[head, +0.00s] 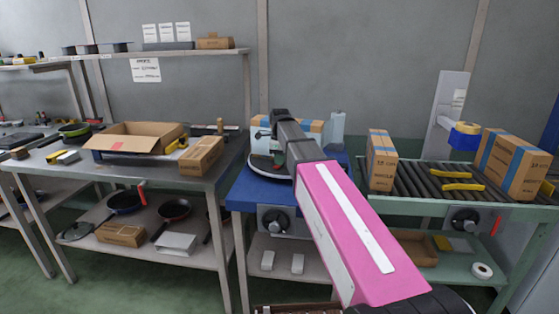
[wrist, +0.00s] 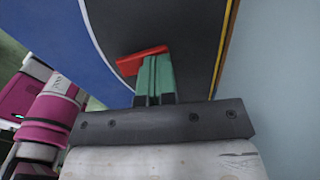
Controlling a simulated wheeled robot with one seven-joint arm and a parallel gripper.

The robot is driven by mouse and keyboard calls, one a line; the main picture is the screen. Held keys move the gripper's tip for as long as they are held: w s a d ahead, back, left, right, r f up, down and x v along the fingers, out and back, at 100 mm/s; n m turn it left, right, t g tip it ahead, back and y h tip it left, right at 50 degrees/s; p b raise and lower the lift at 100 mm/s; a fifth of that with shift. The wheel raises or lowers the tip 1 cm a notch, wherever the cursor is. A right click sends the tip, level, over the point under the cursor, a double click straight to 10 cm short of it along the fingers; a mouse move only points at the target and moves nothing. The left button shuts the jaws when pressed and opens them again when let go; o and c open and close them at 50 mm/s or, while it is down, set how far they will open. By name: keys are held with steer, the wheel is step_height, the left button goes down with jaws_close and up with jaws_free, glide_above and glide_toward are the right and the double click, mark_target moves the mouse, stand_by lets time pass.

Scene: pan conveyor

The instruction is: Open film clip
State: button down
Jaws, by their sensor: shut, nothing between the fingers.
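In the wrist view, a small red piece (wrist: 142,60), which looks like the film clip, lies across a dark grey surface (wrist: 185,35). My gripper (wrist: 153,62) has two green fingers pressed together, and their tips are right at the red piece. The fingers hide part of it, and I cannot tell whether they touch it. In the head view, my arm reaches over the blue-topped table (head: 240,197). My fingertips and the clip cannot be made out clearly there.
Right of the blue table, a roller conveyor (head: 424,182) carries cardboard boxes (head: 382,160) and yellow-handled items (head: 463,187). On the left, a metal table (head: 90,172) holds an open carton (head: 112,141) and a closed box (head: 201,156). Pans (head: 124,202) lie on its lower shelf.

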steer(key=shift+s+a+r, duration=0.15)
steer(key=shift+s, duration=0.2)
steer(key=shift+s+a+r, duration=0.15)
steer(key=shift+s, duration=0.2)
